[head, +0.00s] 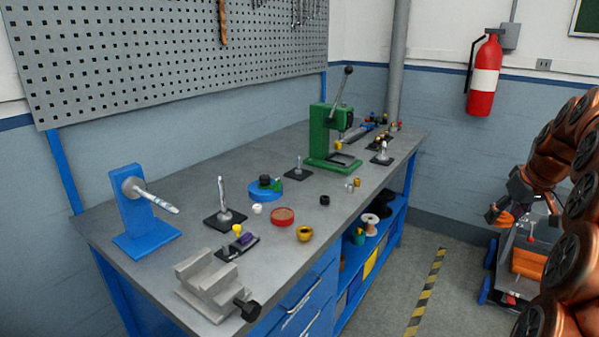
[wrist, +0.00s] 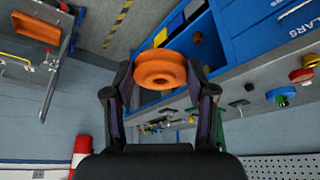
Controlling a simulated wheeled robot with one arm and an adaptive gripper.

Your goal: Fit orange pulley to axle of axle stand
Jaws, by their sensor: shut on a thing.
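The orange pulley (wrist: 160,72) is a grooved disc with a central hole. My gripper (wrist: 162,85) is shut on it, with one finger at each side of its rim. In the head view my gripper (head: 505,208) is at the right, off the bench and above a cart, with part of the orange pulley (head: 504,218) showing between the fingers. The axle stand (head: 146,217) is a blue upright on a blue base at the bench's left end. Its silver axle (head: 160,200) sticks out bare to the right, far from my gripper.
The workbench (head: 170,270) holds a grey vise block (head: 215,283), a spindle on a black base (head: 224,205), a red disc (head: 283,216), a yellow cup (head: 305,233) and a green press (head: 330,140). A cart (head: 515,290) stands right. Floor between bench and cart is free.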

